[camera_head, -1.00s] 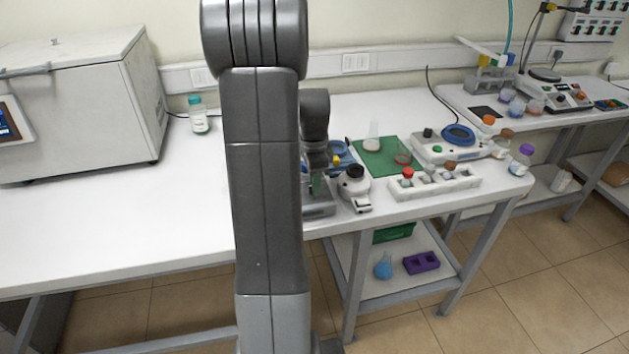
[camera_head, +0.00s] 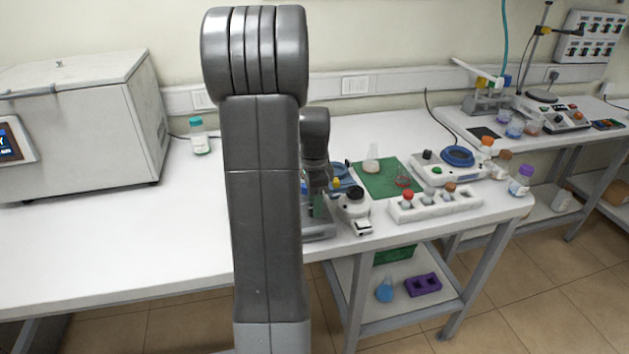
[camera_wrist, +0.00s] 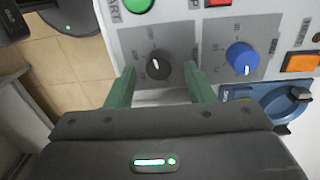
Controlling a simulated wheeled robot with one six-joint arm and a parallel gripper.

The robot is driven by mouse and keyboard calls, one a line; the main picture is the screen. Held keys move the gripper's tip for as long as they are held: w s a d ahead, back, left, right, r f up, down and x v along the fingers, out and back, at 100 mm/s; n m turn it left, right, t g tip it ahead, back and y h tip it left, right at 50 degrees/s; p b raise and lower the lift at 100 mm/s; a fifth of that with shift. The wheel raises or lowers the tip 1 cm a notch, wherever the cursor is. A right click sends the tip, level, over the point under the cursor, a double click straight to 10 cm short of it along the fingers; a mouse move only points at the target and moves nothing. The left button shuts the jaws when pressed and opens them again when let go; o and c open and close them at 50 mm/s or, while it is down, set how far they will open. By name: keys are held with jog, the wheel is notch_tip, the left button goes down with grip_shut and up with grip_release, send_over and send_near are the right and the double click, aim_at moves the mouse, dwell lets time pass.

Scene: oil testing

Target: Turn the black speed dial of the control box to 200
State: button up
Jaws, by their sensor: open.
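In the wrist view, the black speed dial (camera_wrist: 158,66) sits on a grey patch of the light control box (camera_wrist: 190,30), below the green button. It has a short white pointer mark; the scale numbers around it are too small to read. My gripper (camera_wrist: 160,76) is open, its two green fingers on the left and right of the dial. The gap between them is empty apart from the dial beyond; contact cannot be told.
A blue dial (camera_wrist: 241,57) is right of the black one, with an orange button (camera_wrist: 301,62) beyond. A blue device with a knob (camera_wrist: 285,103) sits close to the right finger. In the head view, a rack of capped bottles (camera_head: 434,204) stands at the bench's front edge.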

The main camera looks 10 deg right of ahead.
notch_tip(320, 180, up, 13)
jog(key=shift+w, duration=0.2)
jog(key=shift+f, duration=0.15)
jog(key=f, duration=1.3)
jog(key=shift+s+f, duration=0.25)
jog(key=shift+f, duration=0.15)
